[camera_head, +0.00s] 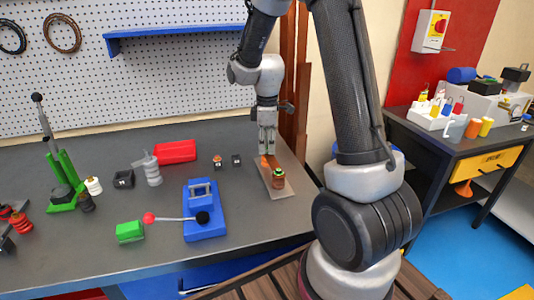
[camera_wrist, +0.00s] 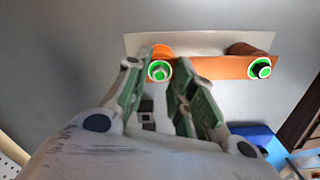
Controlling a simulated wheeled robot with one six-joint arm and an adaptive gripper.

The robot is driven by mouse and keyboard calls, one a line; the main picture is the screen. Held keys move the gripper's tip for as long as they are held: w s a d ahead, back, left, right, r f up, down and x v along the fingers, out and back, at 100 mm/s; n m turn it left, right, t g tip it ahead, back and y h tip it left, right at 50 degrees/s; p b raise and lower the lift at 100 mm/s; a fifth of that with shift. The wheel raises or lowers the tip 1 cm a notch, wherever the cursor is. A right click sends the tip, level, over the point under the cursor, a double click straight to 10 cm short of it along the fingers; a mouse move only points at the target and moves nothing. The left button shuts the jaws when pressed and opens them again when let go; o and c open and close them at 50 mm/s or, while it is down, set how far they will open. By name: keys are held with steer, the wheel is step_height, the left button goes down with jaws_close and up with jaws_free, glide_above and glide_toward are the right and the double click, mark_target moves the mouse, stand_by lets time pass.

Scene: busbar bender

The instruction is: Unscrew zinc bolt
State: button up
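In the wrist view, an orange bar (camera_wrist: 210,68) lies on a pale plate (camera_wrist: 190,42). A grey bolt, which I take as the zinc bolt (camera_wrist: 160,72), sits in a green ring at the bar's left end. A black bolt (camera_wrist: 261,71) sits in another green ring at the right end. My gripper (camera_wrist: 157,66) is open, with a finger on each side of the grey bolt; contact is not clear. In the head view, my gripper (camera_head: 267,148) points down over the far end of the plate (camera_head: 287,184) and hides that bolt.
A blue bender (camera_head: 204,228) with a red-knobbed lever stands left of the plate. A red bin (camera_head: 175,151), a grey stepped part (camera_head: 152,170), a green block (camera_head: 130,232) and a green lever press (camera_head: 62,182) lie farther left. The bench front right of the bender is clear.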

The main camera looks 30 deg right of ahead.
steer(key=shift+m, duration=1)
steer(key=shift+m, duration=0.6)
jaws_close()
